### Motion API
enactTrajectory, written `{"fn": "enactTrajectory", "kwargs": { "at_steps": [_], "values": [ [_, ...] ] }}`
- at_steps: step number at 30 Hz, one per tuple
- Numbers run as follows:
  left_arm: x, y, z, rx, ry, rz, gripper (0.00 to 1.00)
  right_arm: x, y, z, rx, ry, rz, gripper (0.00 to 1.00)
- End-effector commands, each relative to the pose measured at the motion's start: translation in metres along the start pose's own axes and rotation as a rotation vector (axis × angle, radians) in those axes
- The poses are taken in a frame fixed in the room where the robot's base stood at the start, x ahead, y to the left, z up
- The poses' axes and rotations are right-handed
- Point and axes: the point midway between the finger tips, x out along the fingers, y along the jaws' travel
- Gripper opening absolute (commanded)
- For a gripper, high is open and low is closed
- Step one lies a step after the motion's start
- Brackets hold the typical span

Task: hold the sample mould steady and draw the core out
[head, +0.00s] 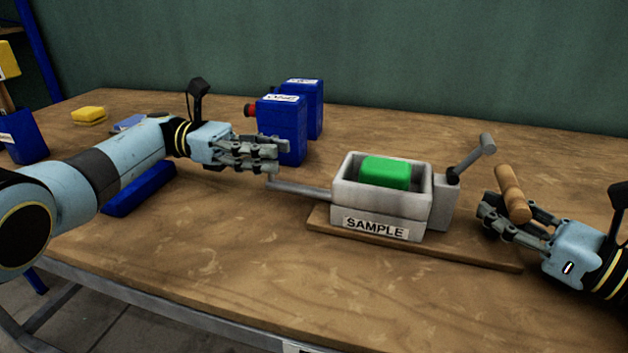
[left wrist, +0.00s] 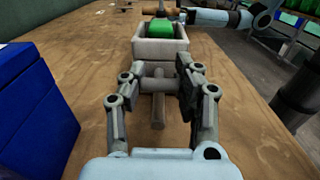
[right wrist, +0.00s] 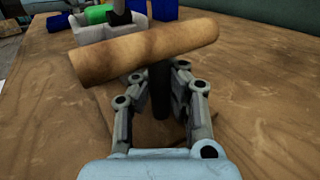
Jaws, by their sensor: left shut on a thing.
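The sample mould (head: 382,228) is a grey open box labelled SAMPLE on a wooden board. A green block (head: 386,172), perhaps the core, sits in it. A grey bar (head: 300,189) with a crosspiece runs from the mould's left side. My left gripper (head: 277,157) is at its outer end; in the left wrist view its fingers (left wrist: 157,95) are around the bar. My right gripper (head: 488,217) is right of the mould, fingers apart. A wooden cylindrical handle (head: 513,193) lies across in front of them in the right wrist view (right wrist: 145,50), its dark stem (right wrist: 160,92) between the fingers.
A grey crank lever (head: 474,156) rises from the mould's right side. Two blue containers (head: 281,125) stand behind the left gripper. A yellow block (head: 88,114) and a blue bin (head: 22,140) are at the far left. The table front is clear.

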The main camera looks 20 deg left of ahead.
Motion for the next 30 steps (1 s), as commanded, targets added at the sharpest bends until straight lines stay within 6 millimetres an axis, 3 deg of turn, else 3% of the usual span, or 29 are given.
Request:
{"fn": "enactTrajectory", "kwargs": {
  "at_steps": [5, 6, 12, 22, 30],
  "values": [
    [-0.007, 0.000, -0.001, -0.003, 0.003, 0.003, 0.00, -0.001, -0.001, 0.000, -0.001, 0.000, -0.002, 0.00],
    [-0.008, 0.000, -0.001, -0.003, 0.003, 0.002, 0.32, -0.001, -0.001, 0.000, -0.001, 0.000, -0.002, 0.00],
    [-0.007, 0.000, -0.001, -0.002, 0.002, 0.001, 0.58, 0.000, -0.001, 0.000, -0.001, 0.000, -0.001, 0.00],
    [-0.011, 0.000, 0.000, -0.001, 0.001, 0.001, 0.58, 0.000, 0.000, 0.000, 0.000, 0.000, -0.001, 0.00],
    [-0.055, 0.001, 0.000, -0.004, 0.002, 0.004, 0.58, 0.000, 0.000, 0.000, 0.000, 0.000, 0.000, 0.00]
  ]
}}
